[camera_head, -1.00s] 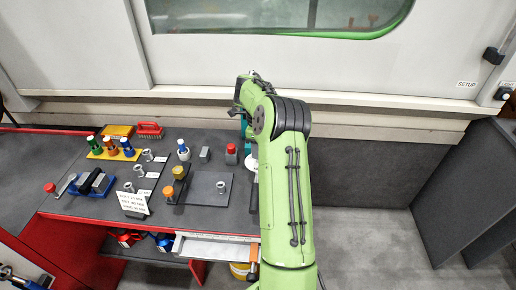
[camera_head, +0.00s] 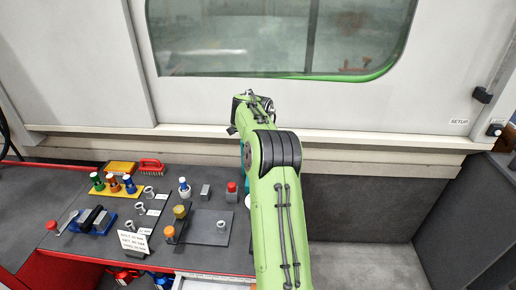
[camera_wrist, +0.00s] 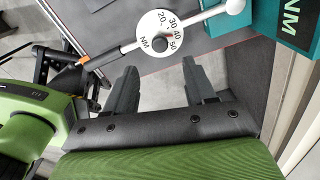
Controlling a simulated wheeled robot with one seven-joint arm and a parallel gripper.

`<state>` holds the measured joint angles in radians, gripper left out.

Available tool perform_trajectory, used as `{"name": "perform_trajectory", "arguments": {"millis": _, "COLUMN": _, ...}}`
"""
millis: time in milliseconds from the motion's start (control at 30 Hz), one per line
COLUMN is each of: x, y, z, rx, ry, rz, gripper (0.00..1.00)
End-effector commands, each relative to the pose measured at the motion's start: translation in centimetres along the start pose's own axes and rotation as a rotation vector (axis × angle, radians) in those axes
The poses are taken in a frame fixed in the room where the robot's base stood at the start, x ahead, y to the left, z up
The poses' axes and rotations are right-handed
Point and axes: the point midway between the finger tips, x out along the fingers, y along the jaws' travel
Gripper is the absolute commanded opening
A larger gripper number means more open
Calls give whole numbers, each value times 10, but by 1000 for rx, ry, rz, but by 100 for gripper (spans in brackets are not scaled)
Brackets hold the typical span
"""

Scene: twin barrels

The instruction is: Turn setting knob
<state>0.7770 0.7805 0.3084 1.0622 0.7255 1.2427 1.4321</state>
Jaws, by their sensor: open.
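A round white dial (camera_wrist: 160,36) marked 20 to 50 and NM shows at the top of the wrist view, with a dark round knob (camera_wrist: 160,43) at its middle. A white rod with a rounded end (camera_wrist: 234,7) runs from it to the upper right. A dark bar with an orange band (camera_wrist: 83,61) runs to the lower left. My gripper (camera_wrist: 160,68) is open and empty, its two dark fingers apart and pointing toward the dial. In the picture the dial lies just beyond the fingertips; I see no contact. In the head view my arm hides the fingers and most of the dial.
A teal block (camera_wrist: 290,22) marked NM stands right of the dial. The dark bench (camera_head: 60,175) holds several coloured bottles, a red brush (camera_head: 151,166), a dark plate (camera_head: 205,229) and a note card (camera_head: 133,243). The machine wall with its window (camera_head: 230,45) rises behind.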

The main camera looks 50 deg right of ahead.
Motion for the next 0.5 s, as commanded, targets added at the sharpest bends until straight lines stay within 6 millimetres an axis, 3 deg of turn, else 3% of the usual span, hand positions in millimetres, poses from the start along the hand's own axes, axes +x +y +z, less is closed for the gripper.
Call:
{"name": "perform_trajectory", "arguments": {"millis": 33, "x": -22, "y": 0, "z": 1, "rx": 0, "ry": 0, "rz": -4, "gripper": 55}}
{"name": "perform_trajectory", "arguments": {"millis": 200, "x": -59, "y": 0, "z": 0, "rx": 0, "ry": 0, "rz": -3, "gripper": 55}}
{"name": "perform_trajectory", "arguments": {"millis": 333, "x": -71, "y": 0, "z": 0, "rx": 1, "ry": 0, "rz": -1, "gripper": 55}}
{"name": "perform_trajectory", "arguments": {"millis": 500, "x": -71, "y": 0, "z": 0, "rx": 0, "ry": 0, "rz": 0, "gripper": 55}}
